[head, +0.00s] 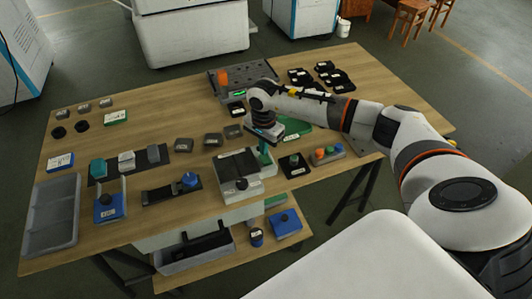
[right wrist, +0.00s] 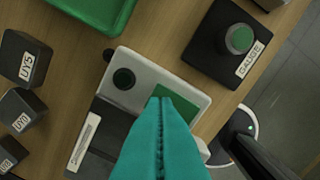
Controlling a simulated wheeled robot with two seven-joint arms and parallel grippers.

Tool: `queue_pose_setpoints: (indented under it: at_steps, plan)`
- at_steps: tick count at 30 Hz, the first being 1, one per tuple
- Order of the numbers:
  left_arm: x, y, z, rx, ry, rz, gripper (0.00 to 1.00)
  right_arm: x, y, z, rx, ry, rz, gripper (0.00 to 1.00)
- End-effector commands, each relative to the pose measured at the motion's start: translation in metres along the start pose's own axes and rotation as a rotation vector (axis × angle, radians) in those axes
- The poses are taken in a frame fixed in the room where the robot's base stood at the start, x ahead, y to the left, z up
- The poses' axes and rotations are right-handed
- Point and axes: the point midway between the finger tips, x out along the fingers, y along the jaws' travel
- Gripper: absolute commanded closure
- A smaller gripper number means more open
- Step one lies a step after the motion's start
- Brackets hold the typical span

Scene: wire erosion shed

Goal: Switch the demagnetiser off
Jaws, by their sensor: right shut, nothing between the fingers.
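The likely demagnetiser (head: 256,187) is a light grey box with a dark top plate, near the table's front edge; its label is too small to read. In the right wrist view its grey face (right wrist: 140,62) carries a round black knob (right wrist: 123,79) and a green rectangular patch (right wrist: 178,96). My right gripper (head: 265,158) points down over the right part of this box. Its teal fingers (right wrist: 160,102) are shut and empty, with the tips over or beside the green patch; contact cannot be told. They hide part of the box. My left gripper is out of view.
A black block with a green button, labelled GAUGE (right wrist: 240,38), stands right of the box. A green tray (right wrist: 92,10) lies nearby. Small dark labelled blocks (right wrist: 25,60) stand to the left. A grey tray (head: 34,235) sits at the table's left end.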

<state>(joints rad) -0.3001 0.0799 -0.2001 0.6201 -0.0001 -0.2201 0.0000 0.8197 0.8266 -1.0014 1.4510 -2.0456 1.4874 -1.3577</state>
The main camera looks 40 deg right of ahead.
Motion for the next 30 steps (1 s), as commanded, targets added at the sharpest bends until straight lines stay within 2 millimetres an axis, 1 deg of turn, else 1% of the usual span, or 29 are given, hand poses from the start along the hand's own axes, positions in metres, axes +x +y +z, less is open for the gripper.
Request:
queue_pose_setpoints:
  at_steps: [1,18,22,30]
  plan:
    - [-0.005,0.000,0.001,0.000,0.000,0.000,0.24,-0.008,0.000,0.000,0.000,-0.001,0.001,1.00]
    - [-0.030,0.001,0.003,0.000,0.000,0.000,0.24,-0.053,0.000,0.000,0.000,-0.001,0.001,1.00]
    - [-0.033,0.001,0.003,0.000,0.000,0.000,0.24,-0.059,0.000,0.000,-0.001,0.000,0.000,1.00]
    - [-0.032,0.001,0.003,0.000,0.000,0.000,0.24,-0.058,0.000,0.000,0.000,0.000,0.000,1.00]
